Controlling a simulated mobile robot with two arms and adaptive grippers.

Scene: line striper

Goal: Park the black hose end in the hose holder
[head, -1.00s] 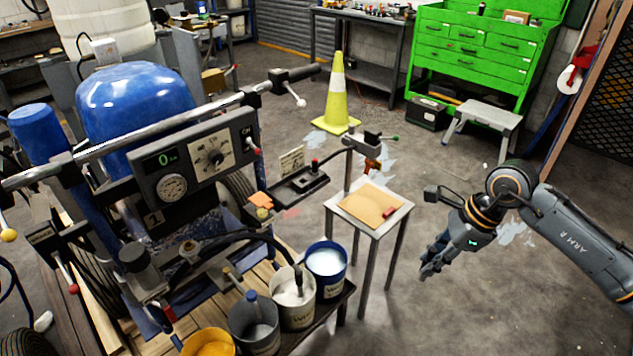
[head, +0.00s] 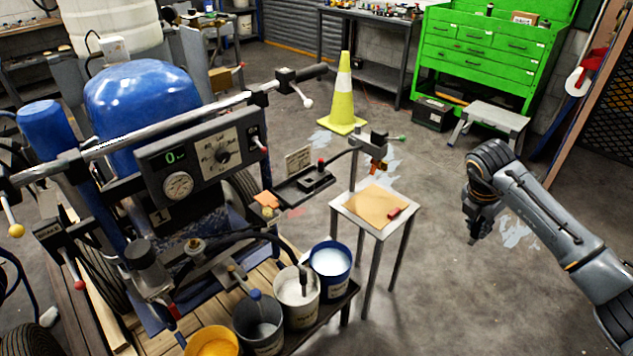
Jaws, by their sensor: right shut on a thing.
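A black hose (head: 262,238) arcs over the machine's front, and its dark end (head: 303,285) dips into the white bucket (head: 298,310). Its tip is hidden inside the bucket. I cannot tell surely which part is the hose holder. My right gripper (head: 473,240) points down over the floor, right of the small table and well apart from the buckets. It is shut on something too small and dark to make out. My left gripper is out of view.
A blue bucket (head: 330,272), a grey bucket (head: 259,330) and a yellow-filled bucket (head: 211,345) stand beside the white one. The small table (head: 383,232) and its post stand between buckets and gripper. A cone (head: 344,100) stands behind. Floor around my right arm is clear.

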